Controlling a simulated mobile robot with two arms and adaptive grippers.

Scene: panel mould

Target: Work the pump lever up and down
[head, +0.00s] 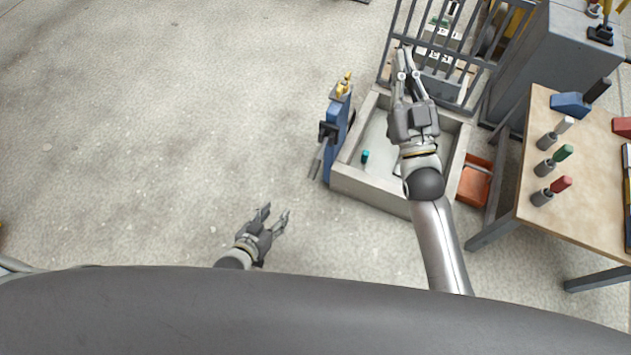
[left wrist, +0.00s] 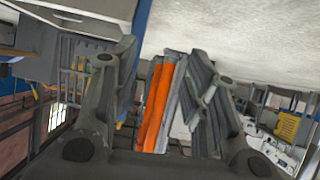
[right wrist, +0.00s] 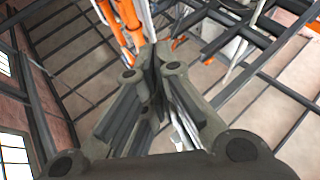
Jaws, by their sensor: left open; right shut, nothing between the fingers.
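A blue upright unit (head: 337,137) with a yellow top (head: 343,86) and a dark projecting part (head: 327,131) stands at the left wall of a grey tray. It looks like the pump, but I cannot tell for certain which part is its lever. My left gripper (head: 275,214) is open and empty over bare floor, below and left of the blue unit; its spread fingers show in the left wrist view (left wrist: 176,72). My right gripper (head: 405,60) is shut and empty above the tray's far part, right of the blue unit; its closed fingers fill the right wrist view (right wrist: 154,62).
The grey tray (head: 372,190) holds a small teal cylinder (head: 365,156). A barred grate (head: 470,55) stands behind it. An orange bin (head: 475,184) lies to its right. A table (head: 590,190) with several coloured-handled tools stands further right. The floor at left is clear.

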